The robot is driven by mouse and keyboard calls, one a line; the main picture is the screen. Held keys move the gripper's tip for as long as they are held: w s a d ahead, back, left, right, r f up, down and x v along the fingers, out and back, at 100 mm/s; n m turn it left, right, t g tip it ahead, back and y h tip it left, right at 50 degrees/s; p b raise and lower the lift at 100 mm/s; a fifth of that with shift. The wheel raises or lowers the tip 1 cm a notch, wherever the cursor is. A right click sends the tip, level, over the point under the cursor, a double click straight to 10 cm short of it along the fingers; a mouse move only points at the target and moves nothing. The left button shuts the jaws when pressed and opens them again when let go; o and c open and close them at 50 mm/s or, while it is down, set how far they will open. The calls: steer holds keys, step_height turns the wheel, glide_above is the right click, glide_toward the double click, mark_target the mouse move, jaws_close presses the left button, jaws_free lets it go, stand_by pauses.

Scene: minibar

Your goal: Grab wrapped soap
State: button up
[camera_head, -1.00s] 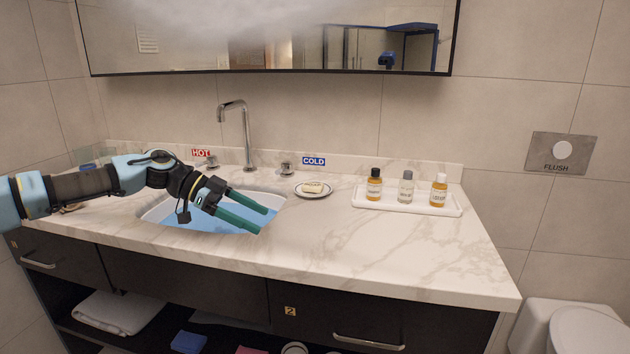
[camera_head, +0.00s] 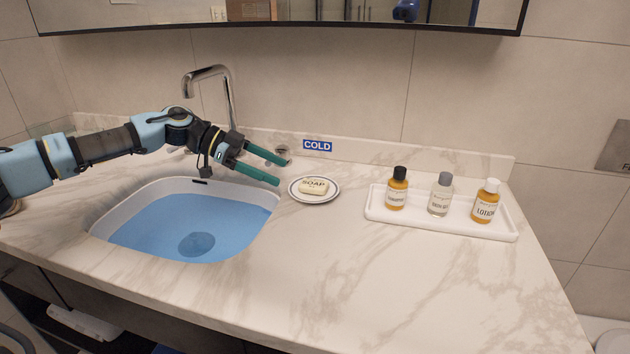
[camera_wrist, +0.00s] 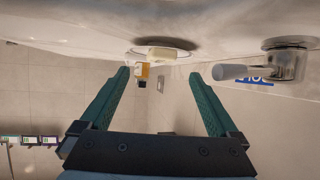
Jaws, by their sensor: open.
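The wrapped soap (camera_head: 314,186) is a cream bar marked SOAP, lying on a small round dish (camera_head: 314,198) with a dark rim, right of the sink. My gripper (camera_head: 282,171) has green fingers and is open and empty. It is just left of the dish, above the counter by the sink's right back corner, with its fingers pointing right toward the soap. In the wrist view, which is upside down, the soap (camera_wrist: 161,55) and dish show ahead, between and beyond the two fingertips (camera_wrist: 160,73).
The cold tap handle (camera_head: 280,152) stands close behind the fingers, and the tall faucet (camera_head: 230,95) behind the wrist. The sink (camera_head: 105,228) holds blue water. A white tray (camera_head: 440,223) with three small bottles is to the right. The counter front is clear.

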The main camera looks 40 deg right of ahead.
mark_target(313, 183)
steer(key=x, duration=0.3)
steer(key=shift+s+d+p, duration=0.1)
steer(key=shift+s+p, duration=0.05)
steer(key=shift+p, duration=0.15)
steer(key=p+x, duration=0.1)
steer(key=x, duration=0.1)
steer(key=r+p+x, duration=0.1)
steer(key=x, duration=0.1)
steer(key=shift+s+d+f, duration=0.15)
steer(key=shift+s+d, duration=0.2)
steer(key=shift+d, duration=0.05)
steer(key=shift+s+d+f, duration=0.2)
steer(key=shift+f, duration=0.05)
steer(key=c, duration=1.5)
